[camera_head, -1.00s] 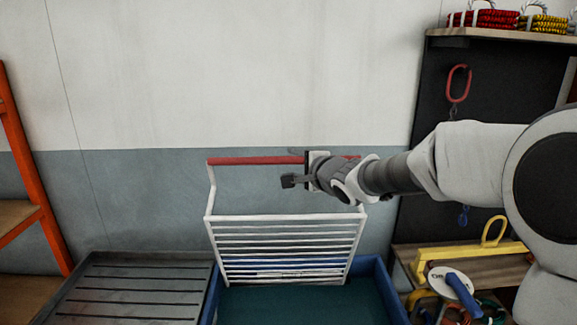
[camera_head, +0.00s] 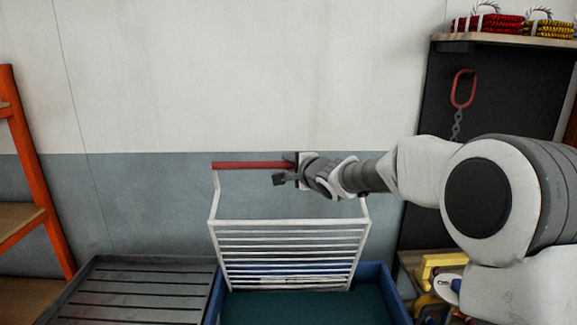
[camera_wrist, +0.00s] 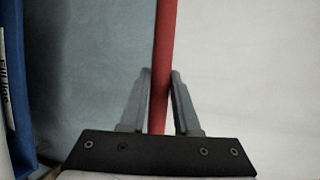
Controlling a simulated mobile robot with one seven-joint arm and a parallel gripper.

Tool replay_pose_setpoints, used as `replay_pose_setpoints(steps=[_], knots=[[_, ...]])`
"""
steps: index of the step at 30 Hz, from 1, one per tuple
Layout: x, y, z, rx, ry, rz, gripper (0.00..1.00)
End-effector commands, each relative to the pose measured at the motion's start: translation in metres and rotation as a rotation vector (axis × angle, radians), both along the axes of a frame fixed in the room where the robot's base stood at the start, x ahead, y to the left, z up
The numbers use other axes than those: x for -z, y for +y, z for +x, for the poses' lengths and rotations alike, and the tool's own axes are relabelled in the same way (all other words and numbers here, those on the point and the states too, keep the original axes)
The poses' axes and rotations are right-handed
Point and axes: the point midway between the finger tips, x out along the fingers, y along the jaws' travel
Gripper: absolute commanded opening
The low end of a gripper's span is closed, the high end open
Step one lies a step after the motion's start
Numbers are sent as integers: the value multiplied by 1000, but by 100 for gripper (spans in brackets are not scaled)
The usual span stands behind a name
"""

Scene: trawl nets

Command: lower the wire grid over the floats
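The wire grid (camera_head: 290,236) is white, with several cross wires, and stands tilted up over the blue tote (camera_head: 388,290). Its red handle bar (camera_head: 240,165) runs level across the top. My gripper (camera_head: 284,168) is at the middle of this bar, with one finger above it and one below. The head view shows the fingers apart, with small gaps to the bar. In the wrist view the red bar (camera_wrist: 163,50) passes between the two fingers (camera_wrist: 160,85), close to both. My wrist hides the bar's right part. No floats can be made out.
A grey slatted bench (camera_head: 140,290) stands left of the tote, and an orange rack (camera_head: 30,170) at the far left. At the right are a dark panel with a red hook (camera_head: 463,88), a rope shelf (camera_head: 500,42) and yellow gear (camera_head: 437,262). The wall behind is bare.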

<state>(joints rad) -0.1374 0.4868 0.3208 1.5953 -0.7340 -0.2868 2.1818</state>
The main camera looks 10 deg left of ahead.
Motion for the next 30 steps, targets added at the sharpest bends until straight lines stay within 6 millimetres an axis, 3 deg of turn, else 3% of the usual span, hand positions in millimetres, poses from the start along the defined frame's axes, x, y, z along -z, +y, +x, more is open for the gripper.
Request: replay_pose_setpoints(steps=[1, 4, 5, 30], knots=[[0, 0, 0, 0, 0, 0, 19], [0, 0, 0, 0, 0, 0, 1], [0, 0, 0, 0, 0, 0, 0], [0, 0, 0, 0, 0, 0, 0]])
